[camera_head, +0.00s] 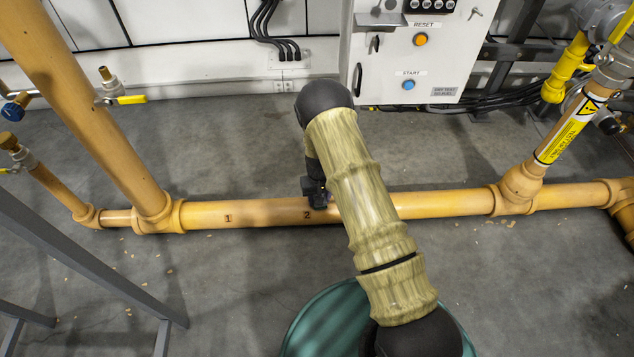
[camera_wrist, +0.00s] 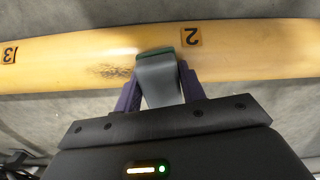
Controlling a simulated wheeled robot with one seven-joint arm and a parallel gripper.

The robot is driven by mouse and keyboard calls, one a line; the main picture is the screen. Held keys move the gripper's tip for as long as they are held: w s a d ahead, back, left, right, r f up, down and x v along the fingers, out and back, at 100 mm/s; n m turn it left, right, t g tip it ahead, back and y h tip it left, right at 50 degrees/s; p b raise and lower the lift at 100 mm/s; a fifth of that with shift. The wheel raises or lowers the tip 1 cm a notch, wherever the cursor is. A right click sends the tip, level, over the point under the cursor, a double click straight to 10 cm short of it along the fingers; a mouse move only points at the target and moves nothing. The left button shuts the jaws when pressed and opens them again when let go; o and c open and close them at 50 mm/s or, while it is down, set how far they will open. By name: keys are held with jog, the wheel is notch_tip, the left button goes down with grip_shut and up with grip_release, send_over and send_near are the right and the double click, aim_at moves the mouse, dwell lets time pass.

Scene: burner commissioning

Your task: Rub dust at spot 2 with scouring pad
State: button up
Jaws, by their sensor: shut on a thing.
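A yellow pipe (camera_head: 262,213) runs low across the floor, with labels 1 (camera_head: 228,218) and 2 (camera_head: 307,215). My gripper (camera_wrist: 160,85) is over the pipe near label 2 and also shows, partly hidden by my arm, in the head view (camera_head: 318,192). It is shut on the scouring pad, a grey block (camera_wrist: 160,80) with a green edge (camera_wrist: 155,51). The pad's green edge lies over the pipe beside label 2 (camera_wrist: 191,36). A dark dust smudge (camera_wrist: 112,71) shows on the pipe just left of the pad. Whether the pad touches the pipe I cannot tell.
Label 3 (camera_wrist: 9,54) is further along the pipe. A control cabinet (camera_head: 420,60) stands behind. An upright yellow pipe (camera_head: 90,100) rises at left, and another with a warning label (camera_head: 570,130) at right. A green rounded object (camera_head: 325,320) is in front. Small crumbs lie on the floor.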

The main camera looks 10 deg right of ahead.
jog(key=shift+r+p, duration=3.25)
jog(key=shift+r, duration=0.65)
jog(key=shift+d+r, duration=0.1)
jog(key=shift+r, duration=0.05)
jog(key=s+d+r+p, duration=0.1)
jog(key=r+p, duration=0.3)
jog(key=r, duration=0.6)
jog(key=s+d+r+p, duration=0.2)
jog(key=d+r+p, duration=0.2)
jog(key=r, duration=0.6)
jog(key=s+d+r+m+p, duration=0.1)
jog(key=d+r+p, duration=0.1)
jog(key=r+p, duration=0.4)
notch_tip(320, 180, up, 4)
jog(key=shift+s+d+r, duration=0.1)
jog(key=shift+s+d, duration=0.1)
jog(key=shift+s, duration=0.15)
jog(key=shift+w, duration=0.1)
